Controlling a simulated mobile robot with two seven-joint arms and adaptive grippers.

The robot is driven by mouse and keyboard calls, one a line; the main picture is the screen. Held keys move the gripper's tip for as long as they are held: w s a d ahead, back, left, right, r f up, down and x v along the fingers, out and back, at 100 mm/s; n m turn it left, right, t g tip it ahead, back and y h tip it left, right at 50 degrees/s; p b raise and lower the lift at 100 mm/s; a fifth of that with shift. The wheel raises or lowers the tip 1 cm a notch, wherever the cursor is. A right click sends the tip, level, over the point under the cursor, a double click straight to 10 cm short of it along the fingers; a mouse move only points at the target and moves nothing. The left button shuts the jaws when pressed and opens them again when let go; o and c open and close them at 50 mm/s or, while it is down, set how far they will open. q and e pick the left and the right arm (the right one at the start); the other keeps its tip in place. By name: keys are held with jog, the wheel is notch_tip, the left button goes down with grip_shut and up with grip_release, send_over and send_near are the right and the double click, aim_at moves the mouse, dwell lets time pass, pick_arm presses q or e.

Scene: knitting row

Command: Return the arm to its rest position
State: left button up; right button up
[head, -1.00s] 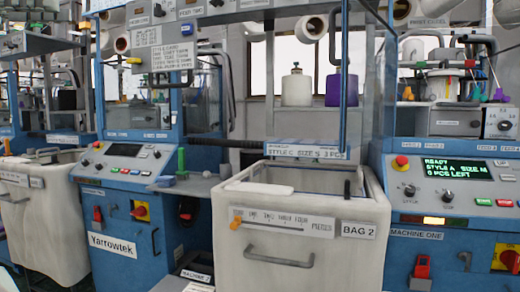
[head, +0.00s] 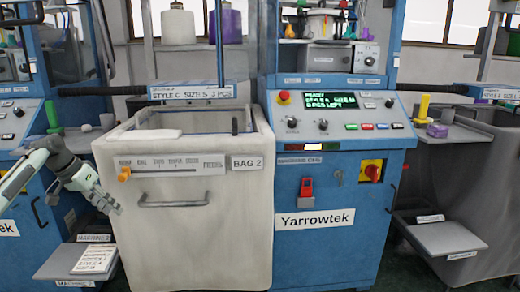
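My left arm comes in from the left edge in the head view. Its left gripper (head: 112,207) points down and to the right, in front of the left side of the white bin labelled BAG 2 (head: 200,240). No object shows in it, and the fingers are too small to tell whether they are open or shut. My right gripper is not in view.
Blue machine one (head: 330,235) stands right of the bin, with a lit green display (head: 330,103). A low grey shelf (head: 60,262) with a paper card (head: 95,259) is below my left gripper. Another grey shelf (head: 450,237) juts out at the right.

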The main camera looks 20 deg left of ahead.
pick_arm(q)
jog(key=s+d+f+m+g+y, duration=0.15)
jog(key=d+f, duration=0.35)
jog(key=f, duration=0.5)
jog(key=s+d+f+g, duration=0.1)
jog(key=s+d+f, duration=0.3)
jog(key=f, duration=0.5)
jog(key=s+d+f+g, duration=0.1)
jog(key=d+f, duration=0.5)
jog(key=f, duration=0.4)
jog(key=s+d+f, duration=0.4)
jog(key=d, duration=0.4)
jog(key=s+d+f+m+t, duration=0.1)
jog(key=s+d+f, duration=0.3)
jog(key=d, duration=0.5)
jog(key=s+d+f+m+y, duration=0.1)
jog(key=s+d+f, duration=0.3)
jog(key=d, duration=0.5)
jog(key=shift+s+f, duration=0.3)
jog(key=shift+s, duration=0.6)
